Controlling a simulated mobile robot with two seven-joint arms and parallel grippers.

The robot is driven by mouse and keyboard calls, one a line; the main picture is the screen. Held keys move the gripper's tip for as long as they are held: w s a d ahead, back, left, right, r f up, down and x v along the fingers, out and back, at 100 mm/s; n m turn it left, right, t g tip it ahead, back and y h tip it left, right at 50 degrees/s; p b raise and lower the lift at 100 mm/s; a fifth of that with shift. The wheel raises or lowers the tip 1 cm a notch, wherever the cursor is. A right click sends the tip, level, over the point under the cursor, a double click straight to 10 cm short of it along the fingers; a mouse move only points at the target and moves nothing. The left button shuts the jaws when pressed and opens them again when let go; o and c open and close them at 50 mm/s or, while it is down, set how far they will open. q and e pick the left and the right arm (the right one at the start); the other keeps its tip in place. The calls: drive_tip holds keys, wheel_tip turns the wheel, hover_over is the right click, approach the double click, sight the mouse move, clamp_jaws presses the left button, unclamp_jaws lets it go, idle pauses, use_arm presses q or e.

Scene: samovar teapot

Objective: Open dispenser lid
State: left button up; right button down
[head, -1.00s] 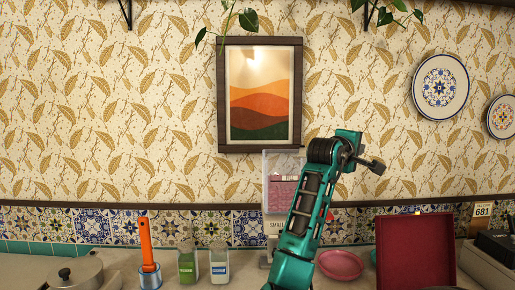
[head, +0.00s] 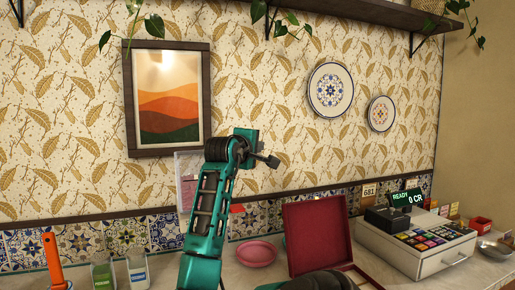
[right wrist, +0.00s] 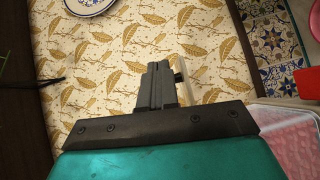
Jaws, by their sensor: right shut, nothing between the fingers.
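The dispenser (head: 187,184) is a clear box with pink contents against the wall, below the framed picture in the head view. My right arm hides much of it. It also shows at the lower right of the right wrist view (right wrist: 292,142), with a clear edge over the pink. I cannot tell from these frames how its lid stands. My right gripper (head: 272,161) is shut and empty, up and to the right of the dispenser. In the right wrist view its fingers (right wrist: 158,82) are together, with a pale strip beside them. My left gripper is not in view.
A pink bowl (head: 257,254) and an open red box (head: 318,236) stand on the counter. A cash register (head: 420,243) is at the right. Two jars (head: 137,269) and an orange-handled tool (head: 53,260) are at the left. Open wall lies right of my gripper.

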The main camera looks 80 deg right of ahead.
drive_tip(key=s+a, duration=0.6)
drive_tip(key=a, duration=0.1)
drive_tip(key=w+a+r+m+y, duration=0.25)
drive_tip(key=w+m, duration=0.25)
drive_tip(key=m, duration=1.2)
drive_tip(key=w+a+r+m+y, duration=0.1)
drive_tip(key=w+a+r+m, duration=0.3)
drive_tip(key=m, duration=1.3)
drive_tip(key=w+x, duration=0.2)
drive_tip(key=x, duration=1.3)
drive_tip(key=shift+d+f+t, duration=0.15)
drive_tip(key=shift+d+t, duration=0.2)
drive_tip(key=shift+t, duration=0.05)
drive_tip(key=shift+w, duration=0.1)
